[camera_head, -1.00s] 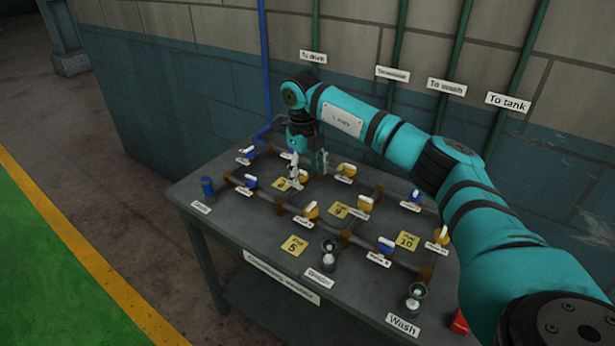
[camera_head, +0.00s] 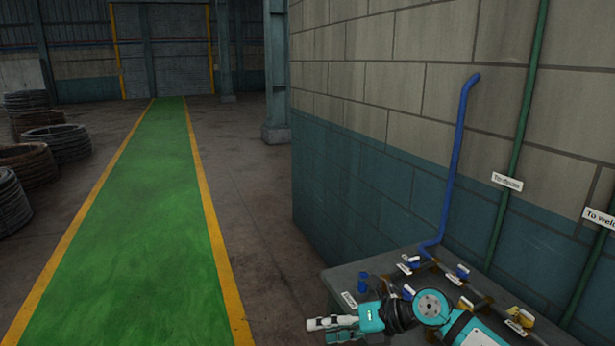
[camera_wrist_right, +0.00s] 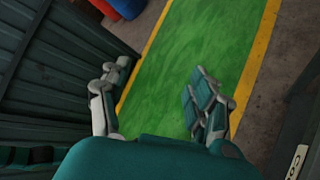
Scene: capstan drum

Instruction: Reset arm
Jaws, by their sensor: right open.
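My right gripper (camera_head: 322,330) shows at the bottom of the head view, at the front left of the grey valve table (camera_head: 345,275). It points left, past the table's edge. In the right wrist view its fingers (camera_wrist_right: 160,105) are spread apart with nothing between them, over the green walkway. My right arm reaches in from the bottom right and hides part of the table. My left gripper is in neither view.
Blue valves (camera_head: 463,271) and a yellow valve (camera_head: 520,312) sit on the table's pipes. A blue pipe (camera_head: 455,150) climbs the block wall (camera_head: 400,110). The green walkway (camera_head: 130,220) is clear. Coils (camera_head: 60,142) stand at the left.

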